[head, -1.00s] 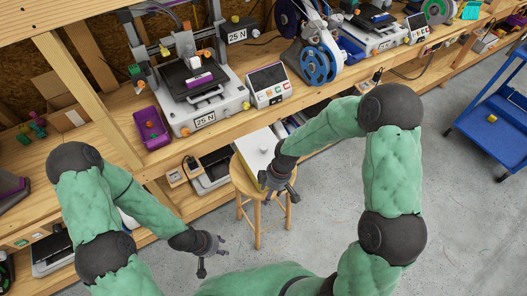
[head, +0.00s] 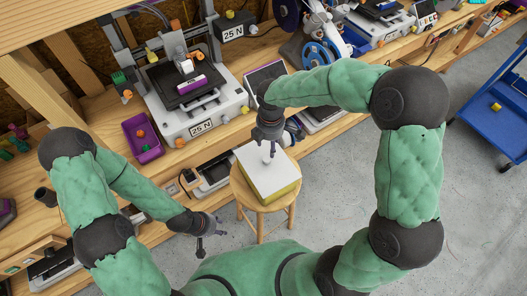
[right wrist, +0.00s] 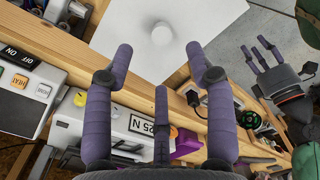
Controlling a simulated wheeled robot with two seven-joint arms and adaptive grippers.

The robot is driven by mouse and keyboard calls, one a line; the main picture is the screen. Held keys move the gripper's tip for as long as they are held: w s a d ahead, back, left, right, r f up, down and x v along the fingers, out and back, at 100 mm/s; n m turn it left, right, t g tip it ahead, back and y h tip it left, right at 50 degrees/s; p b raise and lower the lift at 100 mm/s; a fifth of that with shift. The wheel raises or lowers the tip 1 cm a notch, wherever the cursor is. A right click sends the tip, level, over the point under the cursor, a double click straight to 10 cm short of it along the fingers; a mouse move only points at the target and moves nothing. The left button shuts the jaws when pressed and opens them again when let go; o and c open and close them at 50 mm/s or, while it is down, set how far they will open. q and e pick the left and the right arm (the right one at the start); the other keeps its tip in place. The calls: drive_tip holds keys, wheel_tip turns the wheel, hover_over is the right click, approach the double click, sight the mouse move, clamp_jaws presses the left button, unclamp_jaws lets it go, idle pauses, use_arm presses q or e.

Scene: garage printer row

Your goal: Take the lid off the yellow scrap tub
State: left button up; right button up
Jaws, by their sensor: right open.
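The yellow scrap tub (head: 281,196) stands on a round wooden stool (head: 246,199) in the head view. Its white lid (head: 262,177) is on it, with a small pale knob on top. The lid (right wrist: 188,25) and its round knob (right wrist: 162,34) also show at the top of the right wrist view. My right gripper (head: 270,143) is over the back part of the lid, near the knob. Its fingers (right wrist: 160,55) are apart and empty, with the knob ahead between them. My left gripper (head: 212,233) is open and empty, left of the stool.
The wooden bench behind the stool carries a 3D printer (head: 190,95) and a purple bin (head: 142,137). A lower shelf with equipment sits left of the stool. A blue cart (head: 495,105) stands at the far right. The grey floor right of the stool is clear.

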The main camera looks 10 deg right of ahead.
sight(267, 159)
drive_tip(key=shift+w+f, duration=0.15)
drive_tip(key=shift+w, duration=0.25)
wheel_tip(267, 159, down, 5)
drive_tip(key=shift+s+f+b, duration=0.1)
drive_tip(key=shift+b, duration=0.5)
drive_tip(key=f, duration=0.3)
drive_tip(key=f+b, duration=0.1)
drive_tip(key=shift+s+a+f, duration=0.15)
drive_tip(key=shift+s+a, duration=0.1)
drive_tip(key=shift+a, duration=0.1)
drive_tip(key=shift+f, duration=0.5)
use_arm(q)
drive_tip(key=f, duration=0.2)
drive_tip(key=shift+w+f, duration=0.3)
drive_tip(key=shift+w, duration=0.05)
use_arm(e)
clamp_jaws()
